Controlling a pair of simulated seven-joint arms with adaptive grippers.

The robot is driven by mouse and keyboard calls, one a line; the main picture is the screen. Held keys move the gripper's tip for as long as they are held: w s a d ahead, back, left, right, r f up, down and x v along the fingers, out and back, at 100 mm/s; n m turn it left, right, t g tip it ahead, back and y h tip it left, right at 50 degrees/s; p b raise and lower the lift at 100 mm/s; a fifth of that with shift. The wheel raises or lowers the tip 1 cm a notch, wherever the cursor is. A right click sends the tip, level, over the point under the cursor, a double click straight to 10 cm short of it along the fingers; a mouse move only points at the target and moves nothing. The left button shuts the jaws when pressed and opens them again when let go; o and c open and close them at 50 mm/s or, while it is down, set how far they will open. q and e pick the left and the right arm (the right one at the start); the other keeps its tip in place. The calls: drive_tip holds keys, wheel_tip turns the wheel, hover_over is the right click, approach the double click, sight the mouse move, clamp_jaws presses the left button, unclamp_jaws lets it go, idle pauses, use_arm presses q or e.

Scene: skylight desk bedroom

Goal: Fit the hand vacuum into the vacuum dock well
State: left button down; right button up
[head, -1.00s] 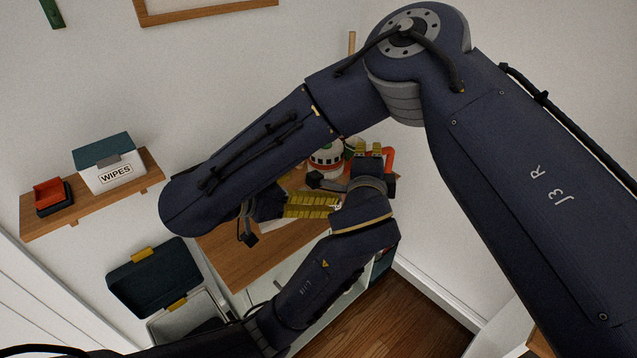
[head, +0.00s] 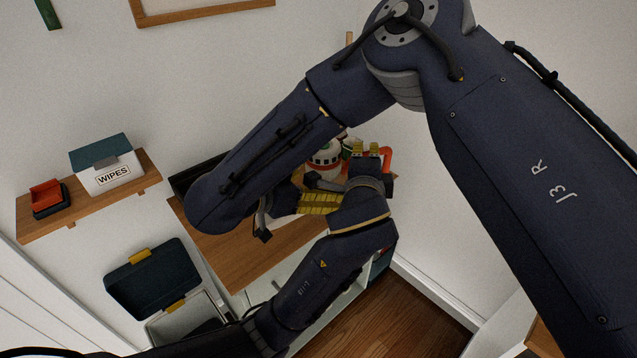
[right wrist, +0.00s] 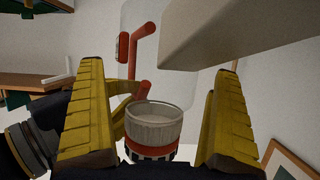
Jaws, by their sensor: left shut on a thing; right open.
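My left gripper (head: 366,150) is above the back of the wooden desk, its yellow fingertips beside a red handle-like part (head: 389,158). I take this part for the hand vacuum; arm and gripper hide most of it. The red bar (right wrist: 133,60) also shows in the right wrist view, near yellow fingers. My right gripper (head: 320,203) is open over the desk, left of the left wrist. In its own view, its fingers (right wrist: 158,115) stand wide apart, with a pale round open-topped cup (right wrist: 154,122) beyond them, above a red and checkered band. I cannot clearly identify the dock well.
A white, red and checkered round object (head: 325,158) stands at the back of the desk (head: 235,255). My right arm crosses above the desk and hides much of it. A wipes box (head: 107,172) and red tray (head: 46,195) sit on the wall shelf. An open-lidded bin (head: 155,280) is below.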

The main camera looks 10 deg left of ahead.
drive_tip(key=shift+c, duration=0.6)
drive_tip(key=c, duration=1.5)
use_arm(q)
drive_tip(key=c, duration=1.5)
unclamp_jaws()
use_arm(e)
drive_tip(key=shift+o, duration=0.2)
use_arm(q)
drive_tip(key=shift+o, duration=0.2)
drive_tip(key=s+r, duration=0.1)
drive_tip(key=s, duration=0.7)
drive_tip(key=shift+d+r, duration=0.15)
drive_tip(key=shift+d, duration=0.05)
drive_tip(key=shift+s, duration=0.1)
drive_tip(key=w, duration=0.2)
drive_tip(key=w+f, duration=0.1)
drive_tip(key=w, duration=0.5)
drive_tip(key=shift+w+a+f, duration=0.15)
drive_tip(key=shift+w+f, duration=0.05)
drive_tip(key=shift+s, duration=0.1)
use_arm(e)
drive_tip(key=shift+v, duration=0.95)
